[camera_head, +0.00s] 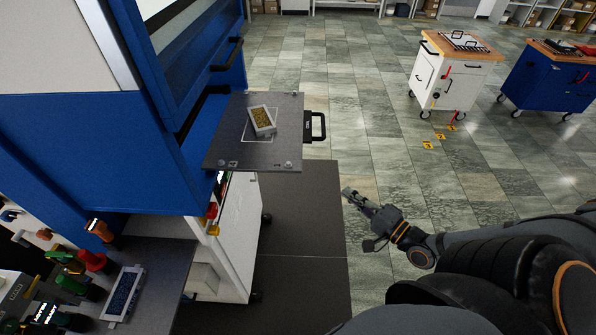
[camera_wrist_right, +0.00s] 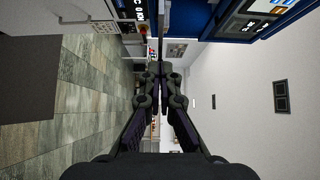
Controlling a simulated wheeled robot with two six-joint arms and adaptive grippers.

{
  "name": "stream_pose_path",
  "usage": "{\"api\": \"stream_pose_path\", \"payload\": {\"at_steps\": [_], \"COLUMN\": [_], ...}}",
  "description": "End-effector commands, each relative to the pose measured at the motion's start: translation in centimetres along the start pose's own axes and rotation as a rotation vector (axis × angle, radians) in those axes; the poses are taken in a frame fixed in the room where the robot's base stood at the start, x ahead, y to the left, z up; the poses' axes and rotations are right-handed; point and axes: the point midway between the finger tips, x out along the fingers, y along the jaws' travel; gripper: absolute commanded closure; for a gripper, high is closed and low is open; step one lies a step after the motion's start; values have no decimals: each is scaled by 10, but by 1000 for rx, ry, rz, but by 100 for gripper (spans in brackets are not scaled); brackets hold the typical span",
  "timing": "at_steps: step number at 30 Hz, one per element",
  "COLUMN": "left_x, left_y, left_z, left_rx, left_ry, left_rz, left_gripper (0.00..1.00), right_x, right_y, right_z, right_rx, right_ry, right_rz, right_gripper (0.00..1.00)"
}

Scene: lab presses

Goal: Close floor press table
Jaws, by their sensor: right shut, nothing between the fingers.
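The floor press (camera_head: 95,150) is a large blue and white machine at the left of the head view. Its grey press table (camera_head: 225,140) is slid out to the right, past the blue body. A small tray with yellowish contents (camera_head: 262,119) lies on the table. A black handle (camera_head: 316,127) sticks out from the table's right edge. My right gripper (camera_head: 348,194) is shut and empty, to the lower right of the handle and apart from it. In the right wrist view its fingers (camera_wrist_right: 157,72) meet. My left gripper is not in view.
A dark mat (camera_head: 300,220) lies on the tiled floor below the table. A lower bench with coloured handles and a small tray (camera_head: 123,293) is at the lower left. A white cart (camera_head: 450,80) and a blue cart (camera_head: 548,85) stand far right. Open floor lies between.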

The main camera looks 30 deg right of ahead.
Motion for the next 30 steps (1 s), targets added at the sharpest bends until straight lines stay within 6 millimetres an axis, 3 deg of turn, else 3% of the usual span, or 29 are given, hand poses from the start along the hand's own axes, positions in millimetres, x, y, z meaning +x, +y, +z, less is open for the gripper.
{"api": "stream_pose_path", "payload": {"at_steps": [5,18,21,30], "left_x": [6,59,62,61], "left_y": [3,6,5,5], "left_z": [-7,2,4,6], "left_rx": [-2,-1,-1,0], "left_ry": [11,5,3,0], "left_rz": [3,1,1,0], "left_gripper": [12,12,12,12], "right_x": [14,106,116,128], "right_y": [2,5,3,1], "right_z": [-2,1,14,27], "right_rx": [-5,-2,-1,-7], "right_ry": [3,4,3,1], "right_rz": [-6,-8,-7,-1], "right_gripper": [100,100,100,100]}}
